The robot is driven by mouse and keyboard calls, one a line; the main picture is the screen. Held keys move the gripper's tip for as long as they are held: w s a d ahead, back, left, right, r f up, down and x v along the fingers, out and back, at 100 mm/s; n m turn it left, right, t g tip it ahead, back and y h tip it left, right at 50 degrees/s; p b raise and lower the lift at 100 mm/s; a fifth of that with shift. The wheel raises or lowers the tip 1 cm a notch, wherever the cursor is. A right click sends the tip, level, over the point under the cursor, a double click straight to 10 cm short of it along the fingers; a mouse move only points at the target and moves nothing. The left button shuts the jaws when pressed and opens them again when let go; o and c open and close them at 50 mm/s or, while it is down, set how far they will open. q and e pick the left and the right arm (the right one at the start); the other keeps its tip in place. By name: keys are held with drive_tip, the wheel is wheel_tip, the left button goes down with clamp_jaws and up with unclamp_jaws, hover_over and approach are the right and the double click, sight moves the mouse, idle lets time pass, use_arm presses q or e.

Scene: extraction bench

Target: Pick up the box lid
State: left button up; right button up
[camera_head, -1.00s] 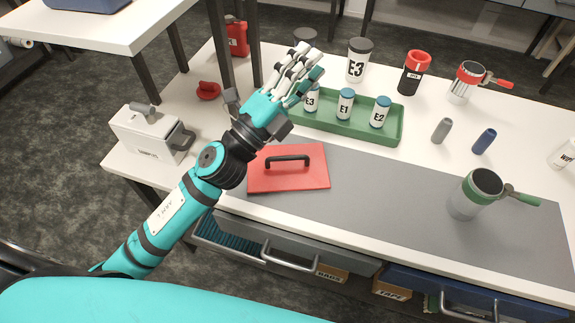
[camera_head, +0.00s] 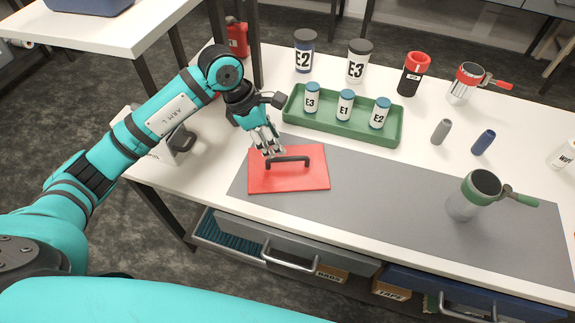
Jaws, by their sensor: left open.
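The box lid (camera_head: 290,181) is a flat red panel with a black bar handle (camera_head: 290,161) on top. It lies on the left end of the grey mat, near the bench's front edge. My left gripper (camera_head: 272,154) is open, pointing down just above the left part of the handle. I cannot tell whether its fingers touch the handle. My right gripper is not in view.
Behind the lid, a green tray (camera_head: 345,133) holds several small labelled vials. Large jars stand behind it. A green-collared cup (camera_head: 468,203) stands on the mat (camera_head: 400,205) at right. The mat between lid and cup is clear. Dark posts rise at the back left.

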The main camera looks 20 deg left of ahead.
sight(286, 158)
use_arm(q)
drive_tip(key=x, duration=0.3)
drive_tip(key=p+x, duration=0.1)
drive_tip(key=x, duration=0.3)
drive_tip(key=shift+d, duration=0.2)
drive_tip(key=shift+w+d+f+p, duration=0.15)
drive_tip(key=shift+f+p, duration=0.15)
drive_tip(key=shift+f, duration=0.35)
clamp_jaws()
